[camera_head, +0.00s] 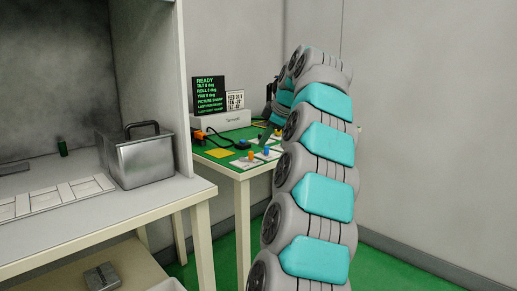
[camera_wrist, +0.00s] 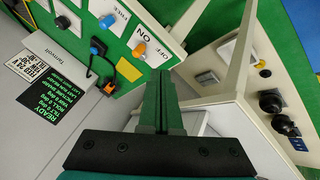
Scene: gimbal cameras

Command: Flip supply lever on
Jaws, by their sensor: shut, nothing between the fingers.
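In the wrist view an orange-knobbed lever (camera_wrist: 138,50) stands on a white plate marked ON and OFF. I cannot tell which setting it is in. A blue-knobbed lever (camera_wrist: 107,21) stands on another white plate beside it. No "supply" label is readable. In the head view the orange knob (camera_head: 253,155) and blue knob (camera_head: 266,149) show on the green-topped table (camera_head: 235,166). My gripper (camera_wrist: 158,80) is shut and empty, its fingertips just below and right of the orange lever in the wrist picture, with no clear contact. In the head view my arm mostly hides it.
A black display (camera_head: 209,94) and a white box (camera_head: 222,120) stand at the table's back. A dark cable (camera_head: 220,137) lies before them. A metal bin (camera_head: 138,156) sits on the left bench.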

